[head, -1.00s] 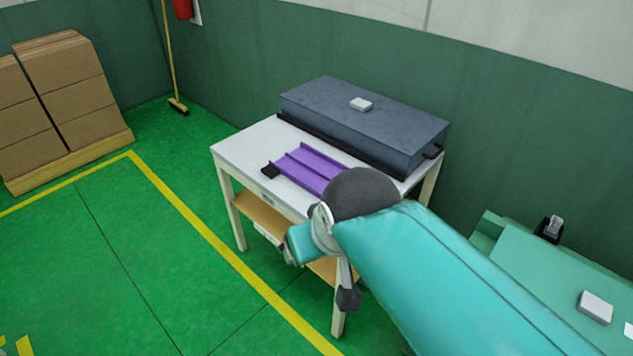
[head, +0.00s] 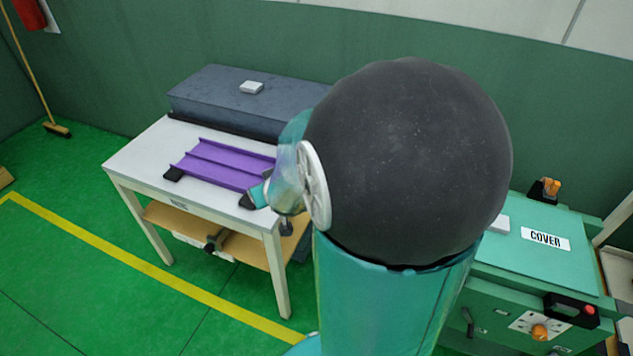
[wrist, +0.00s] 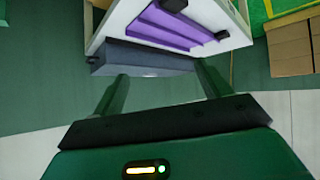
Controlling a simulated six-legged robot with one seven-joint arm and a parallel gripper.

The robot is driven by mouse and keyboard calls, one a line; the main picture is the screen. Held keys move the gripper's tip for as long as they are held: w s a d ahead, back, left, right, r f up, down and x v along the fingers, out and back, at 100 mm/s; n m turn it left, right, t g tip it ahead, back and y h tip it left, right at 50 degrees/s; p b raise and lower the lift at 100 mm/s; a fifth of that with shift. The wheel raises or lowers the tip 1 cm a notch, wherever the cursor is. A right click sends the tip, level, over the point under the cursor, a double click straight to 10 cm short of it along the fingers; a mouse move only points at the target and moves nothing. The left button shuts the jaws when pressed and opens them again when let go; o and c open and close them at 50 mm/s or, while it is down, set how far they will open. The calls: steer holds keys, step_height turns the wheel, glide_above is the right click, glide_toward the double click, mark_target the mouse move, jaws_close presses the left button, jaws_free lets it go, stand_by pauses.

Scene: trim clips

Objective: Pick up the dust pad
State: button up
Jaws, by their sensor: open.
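A small white pad (head: 251,87) lies on top of the dark grey case (head: 205,95) at the back of the white table. A second white block (head: 500,224) shows partly behind my arm on the green machine. I cannot tell which of the two is the dust pad. My gripper shows in the wrist view (wrist: 162,88) with its two fingers wide apart and nothing between them. The wrist view is upside down, and the grey case (wrist: 140,58) lies beyond the fingertips. Neither pad can be made out there. In the head view my arm hides much of the gripper.
A purple grooved tray (head: 222,163) with dark ends lies on the white table (head: 130,160) in front of the case. The green machine (head: 510,262) stands at right with a COVER label, a red button and an orange knob. A broom (head: 55,128) leans at left.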

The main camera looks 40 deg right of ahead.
steer(key=s+d+f+m+t+h, duration=0.1)
steer(key=s+d+f, duration=0.2)
steer(key=d+f, duration=0.1)
steer(key=s+d+f+m+t+h, duration=0.1)
steer(key=s+d+f+h, duration=0.1)
steer(key=s+d+f, duration=0.2)
steer(key=s+d+f+m+h, duration=0.2)
steer(key=s+d+f, duration=0.2)
steer(key=f, duration=0.5)
steer(key=shift+d+f+t, duration=0.25)
steer(key=shift+d+t, duration=0.15)
steer(key=shift+d, duration=0.45)
steer(key=s+f+m+h, duration=0.2)
steer(key=s+h, duration=0.1)
steer(key=s, duration=0.4)
steer(key=x, duration=0.8)
steer(key=shift+w+d, duration=0.1)
steer(key=shift+w, duration=0.05)
steer(key=x, duration=0.5)
steer(key=shift+d, duration=0.1)
